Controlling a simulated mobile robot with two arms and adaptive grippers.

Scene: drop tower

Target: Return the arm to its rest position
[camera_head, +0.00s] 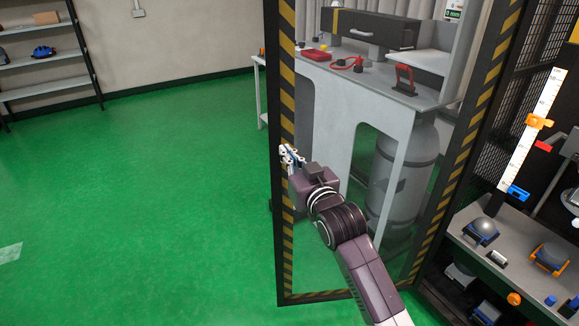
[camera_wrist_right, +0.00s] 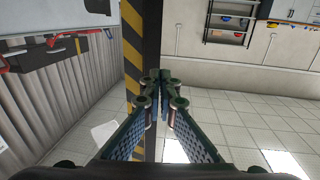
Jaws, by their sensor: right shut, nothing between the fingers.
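My right arm reaches up from the bottom right of the head view. My right gripper (camera_head: 291,157) is at its far end, beside the left striped post (camera_head: 287,215) of the clear-panelled frame. In the right wrist view the fingers (camera_wrist_right: 163,88) come together at their tips with nothing between them. The striped post (camera_wrist_right: 143,50) stands behind the fingers there; I cannot tell whether they touch it. My left gripper does not show.
A grey workbench (camera_head: 340,85) with a red-handled item (camera_head: 404,80) and a gas cylinder (camera_head: 405,170) stand beyond the frame. A shelf with parts (camera_head: 515,250) is at the right. Green floor (camera_head: 140,200) is clear on the left, with a rack (camera_head: 40,65) at the back.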

